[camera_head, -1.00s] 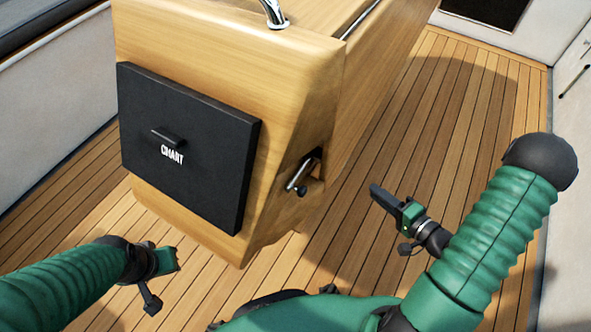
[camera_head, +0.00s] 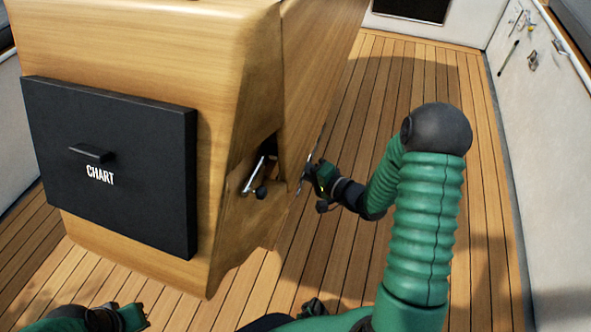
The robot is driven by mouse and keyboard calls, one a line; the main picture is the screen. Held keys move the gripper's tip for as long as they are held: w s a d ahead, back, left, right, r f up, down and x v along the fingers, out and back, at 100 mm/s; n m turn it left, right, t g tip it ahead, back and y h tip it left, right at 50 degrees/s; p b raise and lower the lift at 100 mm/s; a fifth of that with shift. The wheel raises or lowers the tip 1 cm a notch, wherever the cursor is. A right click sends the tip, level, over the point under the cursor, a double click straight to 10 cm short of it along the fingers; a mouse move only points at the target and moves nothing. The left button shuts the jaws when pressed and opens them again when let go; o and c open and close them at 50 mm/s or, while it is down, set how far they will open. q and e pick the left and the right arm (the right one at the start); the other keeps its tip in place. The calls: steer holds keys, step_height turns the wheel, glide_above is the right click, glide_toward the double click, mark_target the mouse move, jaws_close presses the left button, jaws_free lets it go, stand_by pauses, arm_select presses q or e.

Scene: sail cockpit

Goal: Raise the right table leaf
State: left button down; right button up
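The right table leaf (camera_head: 318,85) is the wooden panel hanging down along the right side of the wooden table (camera_head: 130,35). My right gripper (camera_head: 308,172) is at the lower near corner of this leaf, close to its bottom edge. I cannot tell whether it touches the leaf, and its fingers are too small and edge-on to tell whether they are open. My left gripper (camera_head: 135,318) is low at the bottom left edge, below the table front and away from the leaf. Its fingers are not clear.
A black drawer front marked CHART (camera_head: 110,165) with a handle is on the table's near face. A metal lever with a dark knob (camera_head: 258,180) sits in a recess beside the leaf. Wooden deck (camera_head: 400,80) is free to the right, up to a white wall (camera_head: 545,130).

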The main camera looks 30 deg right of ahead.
steer(key=shift+a, duration=0.1)
steer(key=shift+c, duration=0.3)
jaws_close()
stand_by(1.1)
